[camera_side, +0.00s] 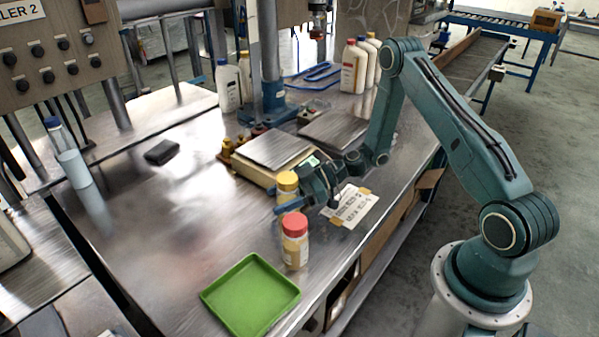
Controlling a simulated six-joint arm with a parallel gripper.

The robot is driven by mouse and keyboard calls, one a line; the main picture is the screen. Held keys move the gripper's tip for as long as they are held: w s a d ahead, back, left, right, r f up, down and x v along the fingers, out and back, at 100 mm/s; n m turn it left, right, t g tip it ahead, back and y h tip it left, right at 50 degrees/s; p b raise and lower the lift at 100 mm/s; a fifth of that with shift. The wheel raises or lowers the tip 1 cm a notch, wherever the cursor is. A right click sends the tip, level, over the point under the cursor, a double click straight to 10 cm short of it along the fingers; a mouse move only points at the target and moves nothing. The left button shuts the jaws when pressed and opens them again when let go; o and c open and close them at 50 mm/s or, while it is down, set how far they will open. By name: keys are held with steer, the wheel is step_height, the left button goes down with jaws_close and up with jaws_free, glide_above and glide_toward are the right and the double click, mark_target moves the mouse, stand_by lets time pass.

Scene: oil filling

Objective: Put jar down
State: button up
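A jar with a yellow lid (288,182) is upright between the fingers of my gripper (290,206). One finger crosses the front of the jar's body, and the gripper looks shut on it. The jar's base is partly hidden behind the finger and the red-lidded jar, so I cannot tell whether it touches the table. A jar with a red lid (295,250) and yellowish contents stands upright on the metal table (190,225), just in front of the held jar.
A green tray (250,296) lies at the table's front edge. A scale (275,150) stands behind my gripper, and a paper label sheet (352,208) lies to its right. White bottles (354,66) stand at the back. A black object (161,152) lies left; the table's left-middle is clear.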

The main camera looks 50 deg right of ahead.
steer(key=shift+o, duration=1.3)
steer(key=shift+r, duration=0.15)
steer(key=v, duration=1.2)
steer(key=shift+r, duration=0.1)
